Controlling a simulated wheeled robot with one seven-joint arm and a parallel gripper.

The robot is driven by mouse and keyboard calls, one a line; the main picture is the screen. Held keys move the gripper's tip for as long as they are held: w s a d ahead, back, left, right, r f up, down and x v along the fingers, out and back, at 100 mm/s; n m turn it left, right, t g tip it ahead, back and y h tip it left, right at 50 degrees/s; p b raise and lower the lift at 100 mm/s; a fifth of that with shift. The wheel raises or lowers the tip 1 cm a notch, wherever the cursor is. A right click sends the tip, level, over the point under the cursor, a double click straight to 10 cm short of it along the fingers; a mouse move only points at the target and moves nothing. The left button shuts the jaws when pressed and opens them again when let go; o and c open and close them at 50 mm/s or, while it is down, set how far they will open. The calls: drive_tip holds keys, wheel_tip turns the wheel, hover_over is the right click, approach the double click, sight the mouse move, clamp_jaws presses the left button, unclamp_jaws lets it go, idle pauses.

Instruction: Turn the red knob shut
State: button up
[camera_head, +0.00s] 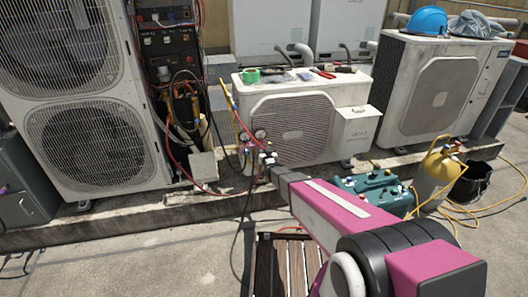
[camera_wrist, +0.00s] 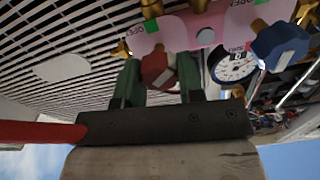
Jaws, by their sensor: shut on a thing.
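The red knob (camera_wrist: 158,72) sits at the front of a pink manifold body (camera_wrist: 185,32) in the wrist view. My gripper (camera_wrist: 159,80) is shut on it, with one green finger on each side. The knob's lower part is partly hidden by the fingers. A blue knob (camera_wrist: 281,44) is on the right of the manifold, apart from my gripper. A white-faced gauge (camera_wrist: 236,67) sits between the knobs. In the head view, my gripper (camera_head: 266,160) reaches the small manifold in front of the middle condenser, and the red knob is too small to make out.
A red hose (camera_wrist: 40,132) crosses the left of the wrist view. The middle condenser (camera_head: 297,128) stands close behind. A teal pump (camera_head: 372,188), a yellow cylinder (camera_head: 437,175) and a black bucket (camera_head: 472,182) stand right. A wooden pallet (camera_head: 293,265) lies below my arm.

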drive_tip(key=m, duration=0.7)
drive_tip(key=shift+d+f, duration=0.1)
drive_tip(key=m, duration=0.7)
drive_tip(key=shift+f+m, duration=0.1)
drive_tip(key=shift+m, duration=0.2)
drive_tip(key=m, duration=0.5)
drive_tip(key=shift+f, duration=0.1)
drive_tip(key=m, duration=0.5)
drive_tip(key=shift+f, duration=0.1)
drive_tip(key=shift+m, duration=0.5)
drive_tip(key=o, duration=0.9)
